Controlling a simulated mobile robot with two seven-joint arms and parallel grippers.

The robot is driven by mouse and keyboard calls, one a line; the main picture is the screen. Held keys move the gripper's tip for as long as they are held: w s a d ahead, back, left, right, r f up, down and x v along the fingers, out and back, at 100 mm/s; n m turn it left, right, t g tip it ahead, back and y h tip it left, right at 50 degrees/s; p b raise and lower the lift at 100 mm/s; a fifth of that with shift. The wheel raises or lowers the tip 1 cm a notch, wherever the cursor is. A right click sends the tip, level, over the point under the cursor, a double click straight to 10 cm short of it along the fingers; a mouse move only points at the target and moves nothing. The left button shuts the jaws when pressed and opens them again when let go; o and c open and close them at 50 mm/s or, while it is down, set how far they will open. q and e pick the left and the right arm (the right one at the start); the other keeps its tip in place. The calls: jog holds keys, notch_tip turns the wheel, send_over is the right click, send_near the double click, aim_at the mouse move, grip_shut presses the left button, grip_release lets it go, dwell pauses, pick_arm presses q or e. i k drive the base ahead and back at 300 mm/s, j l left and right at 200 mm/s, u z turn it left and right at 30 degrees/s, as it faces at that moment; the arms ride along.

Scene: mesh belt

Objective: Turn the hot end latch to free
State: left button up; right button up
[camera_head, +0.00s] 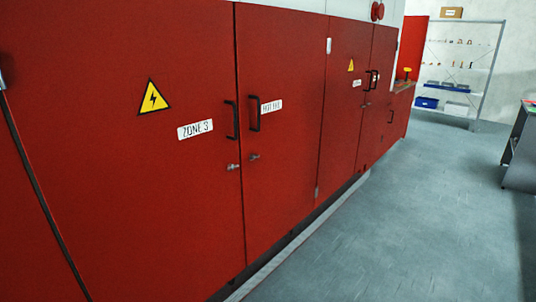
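A black bar handle (254,115) stands at the door's left edge. Below that handle is a small latch (254,157), dull grey; it is too small to tell how it is turned. The door looks shut. Neither of my grippers is in view.
The ZONE 3 door (120,180) adjoins on the left, with its own handle (231,120) and a brighter latch (233,167). Grey floor (400,230) in front is clear. A shelf rack (460,70) stands at the back and a bench (522,150) at the right.

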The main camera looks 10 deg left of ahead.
aim_at(252, 156)
jog(key=i+l, duration=0.3)
jog(key=i+l+u, duration=0.1)
jog(key=i+l, duration=0.2)
jog(key=l, duration=0.2)
jog(key=i+l, duration=0.3)
jog(key=l, duration=0.15)
jog(key=i+l+u, duration=0.1)
jog(key=i+l, duration=0.15)
jog(key=l, duration=0.2)
